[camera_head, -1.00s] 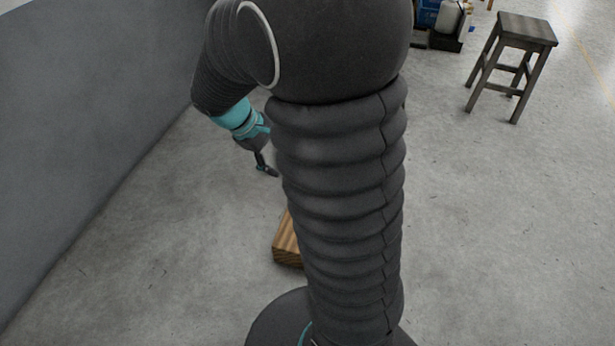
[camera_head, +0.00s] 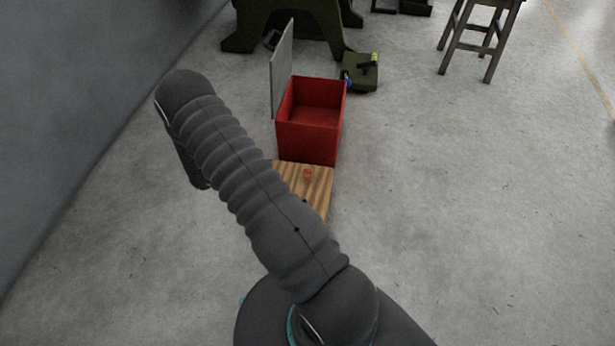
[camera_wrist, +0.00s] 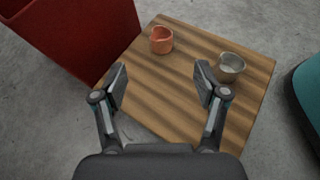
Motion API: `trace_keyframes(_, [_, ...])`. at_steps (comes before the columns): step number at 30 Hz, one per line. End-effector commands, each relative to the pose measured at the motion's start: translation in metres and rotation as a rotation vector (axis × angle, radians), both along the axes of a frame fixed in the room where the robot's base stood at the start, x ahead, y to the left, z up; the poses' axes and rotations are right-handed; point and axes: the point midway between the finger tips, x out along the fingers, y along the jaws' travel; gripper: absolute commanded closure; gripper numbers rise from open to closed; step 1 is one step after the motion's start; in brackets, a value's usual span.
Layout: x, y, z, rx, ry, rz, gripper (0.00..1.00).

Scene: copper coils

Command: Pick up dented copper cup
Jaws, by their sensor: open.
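A small orange copper cup (camera_wrist: 161,40) stands upright near the far left part of a wooden board (camera_wrist: 178,100). It also shows on the board in the head view (camera_head: 308,174). Its dents are too small to tell. A dull grey metal cup (camera_wrist: 231,67) stands to its right, just beyond the right finger. My gripper (camera_wrist: 162,84) is open and empty, its fingers spread above the board, on the near side of the copper cup.
A red open box (camera_head: 308,140) with a grey lid (camera_head: 281,70) stands just beyond the board. Behind it are a green machine base (camera_head: 292,25) and a small green case (camera_head: 361,72). A stool (camera_head: 480,35) stands at upper right. Floor at right is clear.

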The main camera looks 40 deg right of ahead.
Motion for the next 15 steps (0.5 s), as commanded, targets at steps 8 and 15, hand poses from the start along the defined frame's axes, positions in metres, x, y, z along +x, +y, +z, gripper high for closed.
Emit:
trace_keyframes(8, [-0.003,-0.009,-0.038,-0.027,0.065,0.054,0.27])
trace_keyframes(15, [-0.012,-0.045,-0.053,-0.026,0.067,0.052,0.27])
